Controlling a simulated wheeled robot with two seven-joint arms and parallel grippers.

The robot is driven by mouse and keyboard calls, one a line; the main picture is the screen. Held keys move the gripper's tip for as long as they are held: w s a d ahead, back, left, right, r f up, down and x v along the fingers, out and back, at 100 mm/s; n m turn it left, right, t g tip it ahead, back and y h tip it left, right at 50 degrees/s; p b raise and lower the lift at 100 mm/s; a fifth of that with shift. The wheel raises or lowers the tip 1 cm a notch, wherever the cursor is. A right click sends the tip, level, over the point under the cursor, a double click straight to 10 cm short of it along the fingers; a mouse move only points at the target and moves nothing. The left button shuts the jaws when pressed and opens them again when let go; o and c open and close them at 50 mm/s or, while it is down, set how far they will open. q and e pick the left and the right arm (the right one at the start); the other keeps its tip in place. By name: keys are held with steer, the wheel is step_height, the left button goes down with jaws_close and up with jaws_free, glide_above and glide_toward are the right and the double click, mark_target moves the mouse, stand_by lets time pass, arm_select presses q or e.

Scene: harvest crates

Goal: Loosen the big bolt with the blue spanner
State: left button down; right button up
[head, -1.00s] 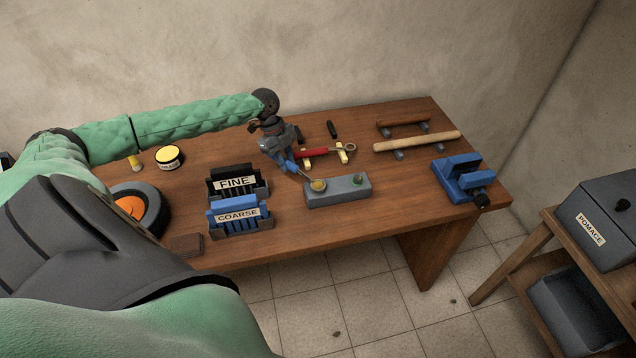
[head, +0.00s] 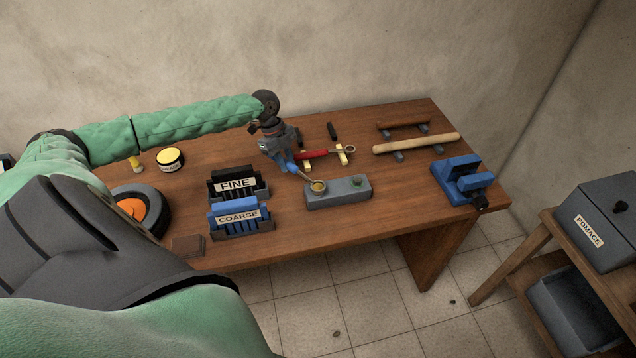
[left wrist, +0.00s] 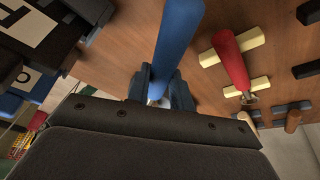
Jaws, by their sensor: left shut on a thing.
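My left gripper (head: 284,160) is shut on the blue handle of the blue spanner (head: 292,168), above the table behind the grey block (head: 345,194). In the left wrist view, the spanner's blue handle (left wrist: 178,38) runs up from between the jaws of the gripper (left wrist: 162,90). The spanner's ring end is at the big yellowish bolt (head: 318,186) on the left end of the block. The ring appears around the bolt head; how far down it sits I cannot tell. A smaller green bolt (head: 357,182) is on the block's right part. My right gripper is out of view.
A red spanner (head: 314,154) lies on yellow rests behind the block. The FINE (head: 236,183) and COARSE (head: 238,217) racks stand left of the block. A blue vise (head: 462,180) and wooden rods (head: 420,142) are on the right.

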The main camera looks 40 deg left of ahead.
arm_select(q)
steer(key=shift+r+p, duration=0.4)
steer(key=shift+p, duration=0.25)
stand_by(0.8)
steer(key=shift+r+p, duration=0.55)
stand_by(0.4)
steer(key=shift+r+p, duration=1.1)
steer(key=shift+r, duration=0.3)
steer(key=shift+r+p, duration=0.75)
steer(key=shift+r, duration=1.15)
steer(key=shift+a, duration=0.15)
